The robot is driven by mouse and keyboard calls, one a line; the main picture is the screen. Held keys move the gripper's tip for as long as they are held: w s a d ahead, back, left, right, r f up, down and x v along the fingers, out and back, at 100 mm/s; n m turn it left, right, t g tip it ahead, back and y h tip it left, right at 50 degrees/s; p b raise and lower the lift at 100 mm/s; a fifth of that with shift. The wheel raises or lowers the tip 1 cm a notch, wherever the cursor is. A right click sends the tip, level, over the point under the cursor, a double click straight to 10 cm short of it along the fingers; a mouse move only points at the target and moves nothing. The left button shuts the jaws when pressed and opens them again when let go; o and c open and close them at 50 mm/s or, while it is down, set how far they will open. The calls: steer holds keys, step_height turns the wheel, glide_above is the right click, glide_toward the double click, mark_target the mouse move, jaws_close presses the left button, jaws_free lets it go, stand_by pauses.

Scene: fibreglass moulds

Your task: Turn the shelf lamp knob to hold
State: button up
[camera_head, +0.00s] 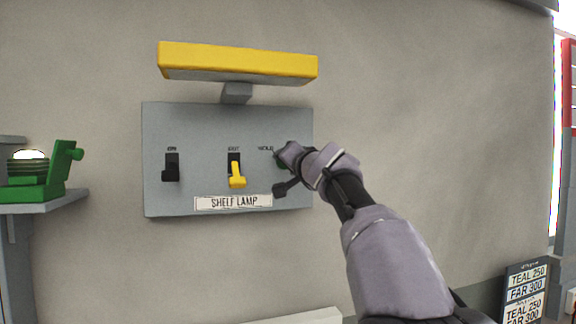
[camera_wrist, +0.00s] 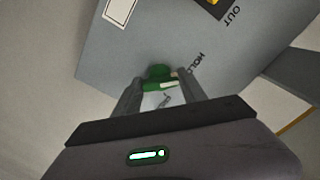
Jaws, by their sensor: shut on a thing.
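The shelf lamp panel (camera_head: 205,125) is a grey plate on the wall with a label reading SHELF LAMP (camera_head: 234,202). A green knob (camera_wrist: 158,74) with a pale pointer mark sits by the word HOLD. In the head view most of the knob is hidden by my gripper (camera_head: 280,172). In the wrist view my gripper (camera_wrist: 160,90) has its two fingers either side of the knob, shut on it. Other lettering beside the knob is partly hidden and too small to read. I cannot tell exactly which mark the pointer lines up with.
A black switch (camera_head: 171,167) and a yellow switch (camera_head: 236,172) are left of the knob. A yellow hood (camera_head: 237,63) juts out above the panel. A green device (camera_head: 45,180) stands on a shelf at the far left. A price board (camera_head: 525,290) is at the lower right.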

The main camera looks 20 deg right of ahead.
steer(key=o, duration=1.4)
steer(key=shift+c, duration=0.2)
steer(key=s+b, duration=1)
steer(key=s, duration=0.7)
steer(key=shift+s+a, duration=0.15)
steer(key=shift+a, duration=0.3)
steer(key=shift+f, duration=0.1)
